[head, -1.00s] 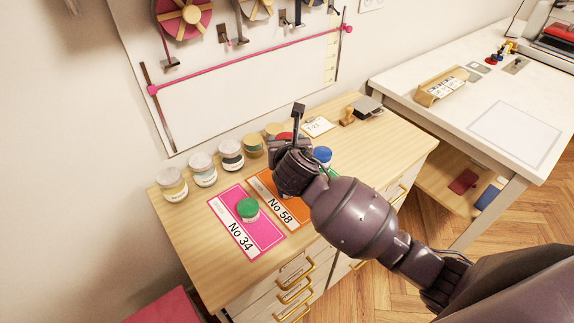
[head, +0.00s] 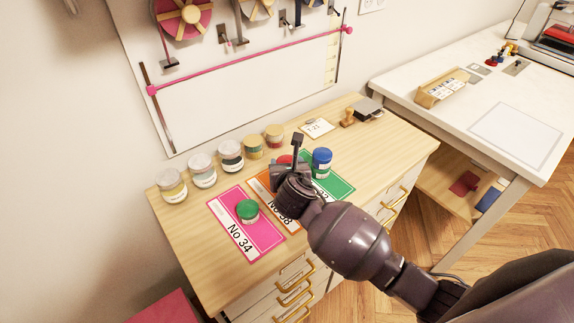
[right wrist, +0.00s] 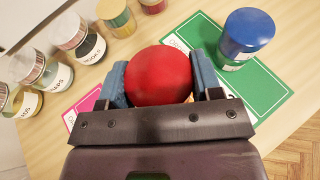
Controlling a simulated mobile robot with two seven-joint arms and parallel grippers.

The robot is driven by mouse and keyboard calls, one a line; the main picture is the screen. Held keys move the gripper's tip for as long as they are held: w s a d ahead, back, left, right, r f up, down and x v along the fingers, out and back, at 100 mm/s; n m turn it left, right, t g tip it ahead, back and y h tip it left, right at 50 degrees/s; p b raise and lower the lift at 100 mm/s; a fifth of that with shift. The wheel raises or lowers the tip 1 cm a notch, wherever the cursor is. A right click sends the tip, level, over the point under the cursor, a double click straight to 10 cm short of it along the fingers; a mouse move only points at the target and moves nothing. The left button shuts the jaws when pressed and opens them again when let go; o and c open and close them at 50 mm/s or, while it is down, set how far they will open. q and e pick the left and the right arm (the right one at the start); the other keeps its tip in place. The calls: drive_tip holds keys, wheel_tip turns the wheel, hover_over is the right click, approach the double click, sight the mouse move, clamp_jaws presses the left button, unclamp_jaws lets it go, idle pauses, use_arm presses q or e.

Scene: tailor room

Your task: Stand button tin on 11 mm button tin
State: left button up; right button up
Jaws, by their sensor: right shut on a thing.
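My right gripper (right wrist: 160,85) is shut on a red-topped tin (right wrist: 158,77), with one blue finger pad on each side. In the head view the right gripper (head: 289,170) is over the orange No 58 card (head: 262,187) and hides most of the tin. I cannot tell whether the tin touches the card. A green-lidded tin (head: 248,210) stands on the pink No 34 card (head: 233,229), left of the gripper. A blue-lidded tin (head: 321,162) stands upright on the green card (head: 343,187), right of the gripper. No 11 mm label is legible. My left gripper is not in view.
Several jars (head: 203,170) stand in a row along the back of the wooden cabinet top (head: 385,150). A small tag card (head: 317,128) and a wooden stamp (head: 347,117) lie at the back right. The cabinet's right part is clear.

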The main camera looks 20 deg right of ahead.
drive_tip(key=shift+f, duration=0.15)
drive_tip(key=o, duration=1)
drive_tip(key=shift+c, duration=0.2)
